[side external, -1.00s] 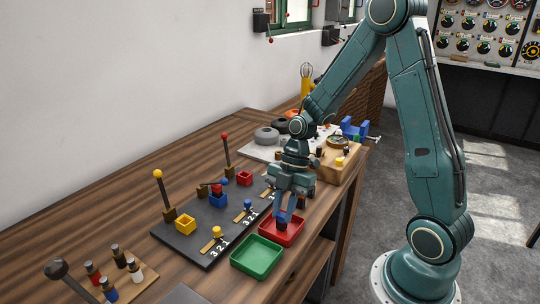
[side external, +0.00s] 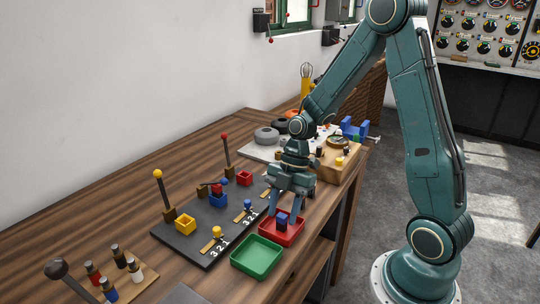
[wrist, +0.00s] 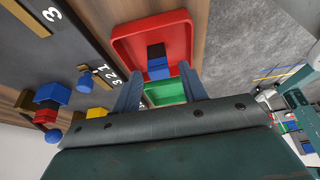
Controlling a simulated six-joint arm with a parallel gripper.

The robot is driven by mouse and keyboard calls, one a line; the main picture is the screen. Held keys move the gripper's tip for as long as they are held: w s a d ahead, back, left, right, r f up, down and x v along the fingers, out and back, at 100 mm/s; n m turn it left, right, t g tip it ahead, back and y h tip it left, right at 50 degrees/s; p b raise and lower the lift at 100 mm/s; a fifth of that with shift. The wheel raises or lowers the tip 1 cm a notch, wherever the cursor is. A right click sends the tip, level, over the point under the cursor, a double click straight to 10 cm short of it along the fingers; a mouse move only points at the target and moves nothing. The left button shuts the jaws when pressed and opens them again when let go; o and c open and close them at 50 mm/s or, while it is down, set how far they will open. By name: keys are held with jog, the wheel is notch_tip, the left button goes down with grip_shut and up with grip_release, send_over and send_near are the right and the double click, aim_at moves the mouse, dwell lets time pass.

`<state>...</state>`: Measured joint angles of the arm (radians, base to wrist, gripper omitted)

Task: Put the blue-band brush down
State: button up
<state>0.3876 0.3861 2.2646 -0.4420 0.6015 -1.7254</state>
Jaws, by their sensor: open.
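The blue-band brush (side external: 282,222), a small dark block with a blue band, stands in the red tray (side external: 274,239). In the wrist view the brush (wrist: 157,60) shows its dark and blue parts against the red tray floor (wrist: 178,45). My gripper (side external: 285,213) is open above the red tray, with a finger on either side of the brush. In the wrist view my gripper (wrist: 160,82) has its fingers spread apart, with clear gaps to the brush. Whether the brush touches a finger is hard to tell in the side view, but none seems to grip it.
A green tray (side external: 257,257) sits beside the red tray, toward the camera. Left of the trays is a dark board (side external: 198,245) with yellow, blue and red holders and upright levers. A wooden block (side external: 342,168) stands behind my gripper.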

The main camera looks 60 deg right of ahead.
jog(key=v, duration=1.2)
jog(key=shift+r, duration=0.1)
dwell(0.4)
jog(key=s+a+r+m+t+h, duration=0.2)
jog(key=s+a+r+m, duration=0.1)
jog(key=s+m, duration=0.4)
jog(key=s+a+r+m+t+h, duration=0.2)
jog(key=s+m, duration=0.5)
jog(key=m, duration=0.4)
notch_tip(320, 180, up, 3)
jog(key=shift+a+r+t, duration=0.25)
jog(key=shift+a+t, duration=0.55)
jog(key=shift+a, duration=0.25)
